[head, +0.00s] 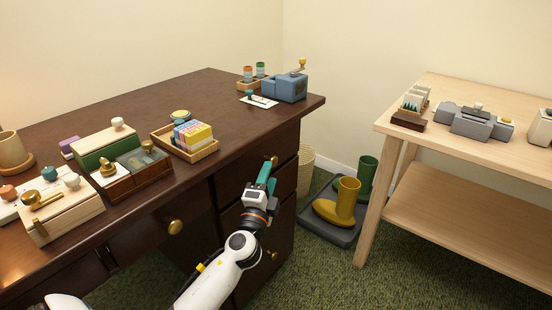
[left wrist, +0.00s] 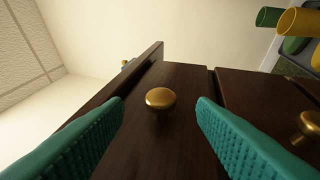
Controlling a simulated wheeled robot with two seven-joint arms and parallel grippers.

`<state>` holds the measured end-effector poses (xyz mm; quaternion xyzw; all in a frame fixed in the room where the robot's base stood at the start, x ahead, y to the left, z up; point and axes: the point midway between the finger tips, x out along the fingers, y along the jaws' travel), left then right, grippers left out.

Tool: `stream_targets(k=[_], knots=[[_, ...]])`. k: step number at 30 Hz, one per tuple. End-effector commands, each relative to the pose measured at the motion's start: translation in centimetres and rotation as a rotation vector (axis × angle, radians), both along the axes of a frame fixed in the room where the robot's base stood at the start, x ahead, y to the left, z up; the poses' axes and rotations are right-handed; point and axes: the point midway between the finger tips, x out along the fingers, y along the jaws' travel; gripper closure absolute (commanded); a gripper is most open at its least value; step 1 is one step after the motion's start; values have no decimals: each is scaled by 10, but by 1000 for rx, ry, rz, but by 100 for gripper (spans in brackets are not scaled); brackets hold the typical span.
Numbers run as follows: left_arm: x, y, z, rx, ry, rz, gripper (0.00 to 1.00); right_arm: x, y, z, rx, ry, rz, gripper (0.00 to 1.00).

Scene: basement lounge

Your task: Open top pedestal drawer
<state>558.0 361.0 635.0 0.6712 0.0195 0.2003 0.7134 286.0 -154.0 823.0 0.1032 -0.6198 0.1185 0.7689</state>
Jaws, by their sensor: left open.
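The desk's right pedestal has dark wood drawers with round brass knobs. The top drawer (head: 229,184) looks shut, its front partly hidden by my gripper. Its knob (head: 275,160) shows just beyond my left gripper (head: 266,173). In the left wrist view, the top drawer's knob (left wrist: 160,98) appears between the two teal fingers of my left gripper (left wrist: 161,106), which is open. The fingers stand apart on either side of the knob, and I see no contact. A lower drawer's knob (left wrist: 308,124) shows at the right of that view. My right gripper is not in view.
The dark desk top (head: 215,95) holds boxes, a wooden tray of cards (head: 215,151) and a blue-grey device (head: 285,88). Right of the pedestal, boots (head: 348,197) stand on a grey tray (head: 312,216) beside a light wood table (head: 460,145). Green carpet lies between.

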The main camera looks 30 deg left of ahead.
Motion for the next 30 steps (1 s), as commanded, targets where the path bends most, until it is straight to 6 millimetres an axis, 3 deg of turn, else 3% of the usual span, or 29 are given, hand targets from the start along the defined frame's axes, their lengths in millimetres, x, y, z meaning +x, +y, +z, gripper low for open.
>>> stream_targets(k=[6, 12, 24, 26, 30], knots=[[42, 15, 11, 2, -2, 0, 48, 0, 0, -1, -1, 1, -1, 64], [66, 22, 16, 0, 1, -1, 48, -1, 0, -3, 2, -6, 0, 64], [74, 25, 18, -2, 2, 0, 48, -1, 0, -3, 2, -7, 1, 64], [74, 25, 18, -2, 2, 0, 55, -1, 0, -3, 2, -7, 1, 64], [74, 25, 18, -2, 2, 0, 78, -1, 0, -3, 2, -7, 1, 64]])
